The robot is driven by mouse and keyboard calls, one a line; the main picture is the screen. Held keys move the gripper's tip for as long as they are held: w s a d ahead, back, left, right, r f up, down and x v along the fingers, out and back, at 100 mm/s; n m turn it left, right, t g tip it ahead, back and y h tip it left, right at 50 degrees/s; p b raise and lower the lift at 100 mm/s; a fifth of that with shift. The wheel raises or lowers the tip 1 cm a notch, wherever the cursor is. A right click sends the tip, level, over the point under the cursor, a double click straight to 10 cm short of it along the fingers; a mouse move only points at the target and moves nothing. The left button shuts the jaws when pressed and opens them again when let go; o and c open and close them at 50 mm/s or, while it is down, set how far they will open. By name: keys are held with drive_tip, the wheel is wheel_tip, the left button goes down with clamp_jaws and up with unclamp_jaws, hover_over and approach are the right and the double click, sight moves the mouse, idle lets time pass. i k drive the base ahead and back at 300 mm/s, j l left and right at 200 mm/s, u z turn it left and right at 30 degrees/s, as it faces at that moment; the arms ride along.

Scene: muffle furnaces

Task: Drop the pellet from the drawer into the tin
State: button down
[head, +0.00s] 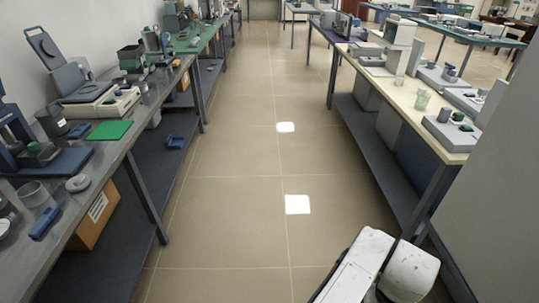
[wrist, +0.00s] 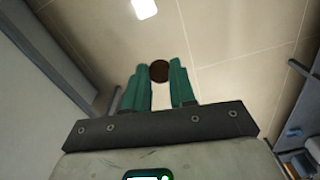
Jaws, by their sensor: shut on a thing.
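In the wrist view my gripper (wrist: 160,78) has its two teal fingers shut on a small dark brown round pellet (wrist: 159,71). The pellet sits between the fingertips, with the tiled floor behind it and clear of any surface. In the head view only white parts of my arm show at the bottom right; the gripper is out of that picture. I cannot make out the drawer or the tin for certain in either view.
A tiled aisle (head: 235,200) runs clear ahead between two rows of benches. The left bench (head: 95,157) holds instruments, a green mat (head: 109,130) and small vessels. The right bench (head: 400,95) holds devices and a clear beaker (head: 423,99). A grey panel (head: 490,210) stands at right.

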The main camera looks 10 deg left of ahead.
sight(38, 200)
drive_tip(key=i+j, duration=0.15)
drive_tip(key=i, duration=0.4)
drive_tip(key=i+j, duration=0.15)
drive_tip(key=i, duration=0.35)
drive_tip(key=i+j, duration=0.15)
drive_tip(key=i, duration=0.4)
drive_tip(key=i+l+u, duration=0.1)
drive_tip(key=i+u, duration=0.25)
drive_tip(key=i, duration=0.2)
drive_tip(key=i+l+u, duration=0.35)
drive_tip(key=i, duration=0.15)
drive_tip(key=j+u, duration=0.1)
drive_tip(key=u, duration=1.65)
